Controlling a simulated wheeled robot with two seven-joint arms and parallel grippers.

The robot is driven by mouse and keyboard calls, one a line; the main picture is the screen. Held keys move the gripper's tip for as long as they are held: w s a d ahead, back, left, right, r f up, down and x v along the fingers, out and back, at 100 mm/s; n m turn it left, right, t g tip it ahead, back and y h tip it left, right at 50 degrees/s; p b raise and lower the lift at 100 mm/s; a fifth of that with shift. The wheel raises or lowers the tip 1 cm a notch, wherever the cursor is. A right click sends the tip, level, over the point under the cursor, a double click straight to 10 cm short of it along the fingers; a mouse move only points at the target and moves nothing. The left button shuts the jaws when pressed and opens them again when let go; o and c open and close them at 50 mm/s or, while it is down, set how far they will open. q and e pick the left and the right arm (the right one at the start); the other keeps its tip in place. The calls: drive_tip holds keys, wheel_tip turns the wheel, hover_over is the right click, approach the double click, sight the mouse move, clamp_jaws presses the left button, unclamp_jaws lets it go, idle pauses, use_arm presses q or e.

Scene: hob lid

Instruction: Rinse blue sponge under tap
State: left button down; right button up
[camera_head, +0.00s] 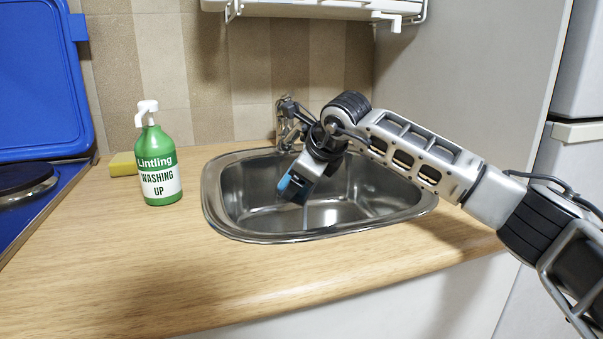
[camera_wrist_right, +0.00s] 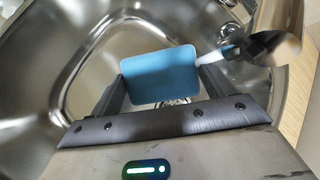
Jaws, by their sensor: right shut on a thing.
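My right gripper (camera_head: 296,186) reaches down into the sink (camera_head: 232,208), in front of the tap (camera_head: 287,126). It is shut on the blue sponge (camera_head: 284,183), of which only a small blue part shows in the head view. In the right wrist view the sponge (camera_wrist_right: 160,72) sits between the two fingers of the gripper (camera_wrist_right: 163,88), over the basin. The tap's spout (camera_wrist_right: 268,48) is at its right there, with a pale stream between spout and sponge. A thin stream also shows below the gripper in the head view. My left gripper is out of view.
A green washing-up bottle (camera_head: 157,165) stands on the wooden counter (camera_head: 130,260) left of the sink, with a yellow sponge (camera_head: 123,164) behind it. A blue hob lid (camera_head: 40,80) stands raised at the far left. A white rack (camera_head: 320,9) hangs above. The front counter is clear.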

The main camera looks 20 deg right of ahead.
drive_tip(key=shift+s+a, duration=0.1)
drive_tip(key=shift+s, duration=0.15)
drive_tip(key=shift+s+a+b, duration=0.3)
drive_tip(key=shift+s+b, duration=0.45)
drive_tip(key=shift+s, duration=0.4)
drive_tip(key=shift+s+a+b, duration=0.35)
drive_tip(key=shift+s+b, duration=0.35)
drive_tip(key=shift+s, duration=0.45)
drive_tip(key=shift+s+a+b, duration=0.3)
drive_tip(key=shift+s+b, duration=0.45)
drive_tip(key=shift+s, duration=0.6)
drive_tip(key=s+a+r, duration=0.1)
drive_tip(key=s+r, duration=0.3)
drive_tip(key=shift+s+a, duration=0.15)
drive_tip(key=shift+s, duration=0.25)
